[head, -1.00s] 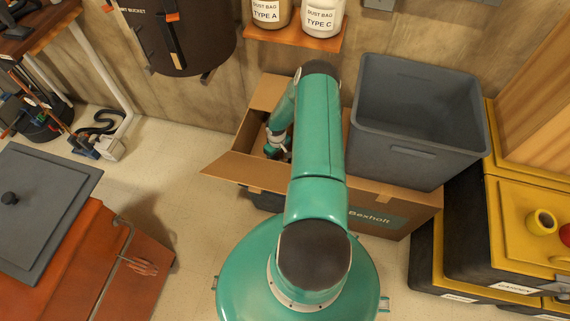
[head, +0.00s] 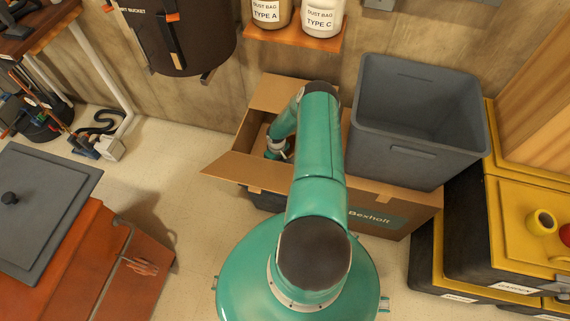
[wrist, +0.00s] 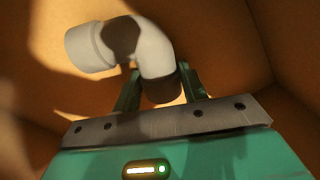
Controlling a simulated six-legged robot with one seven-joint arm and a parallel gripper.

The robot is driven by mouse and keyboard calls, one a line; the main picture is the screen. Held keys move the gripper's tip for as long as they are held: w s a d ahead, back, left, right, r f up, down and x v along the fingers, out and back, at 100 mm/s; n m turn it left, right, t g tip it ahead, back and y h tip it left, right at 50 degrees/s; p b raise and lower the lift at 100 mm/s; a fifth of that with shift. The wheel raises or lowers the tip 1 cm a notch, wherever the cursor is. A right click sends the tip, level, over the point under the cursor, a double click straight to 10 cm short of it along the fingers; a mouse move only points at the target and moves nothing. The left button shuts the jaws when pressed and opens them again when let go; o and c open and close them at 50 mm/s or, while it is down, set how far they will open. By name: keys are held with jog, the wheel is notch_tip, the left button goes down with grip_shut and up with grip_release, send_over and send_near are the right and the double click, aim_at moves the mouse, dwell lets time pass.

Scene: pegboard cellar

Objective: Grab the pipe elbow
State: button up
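The pipe elbow (wrist: 153,49) is a light grey bent tube inside the cardboard box, seen in the wrist view. One end points left, and the other comes down between the fingers of my gripper (wrist: 160,88). The fingers are apart, one on each side of this near end; I cannot make out a firm grip on it. In the head view my wrist (head: 277,149) is down inside the left part of the open cardboard box (head: 240,167), and my arm hides much of the box. The pipe elbow cannot be seen there.
A grey bin (head: 405,155) sits on the box's right part. Yellow-lidded black crates (head: 480,245) stand at right, and an orange cabinet (head: 115,265) at left. A shelf (head: 290,36) with dust bag jars is on the wall behind. Floor left of the box is clear.

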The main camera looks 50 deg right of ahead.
jog(key=shift+c, duration=0.7)
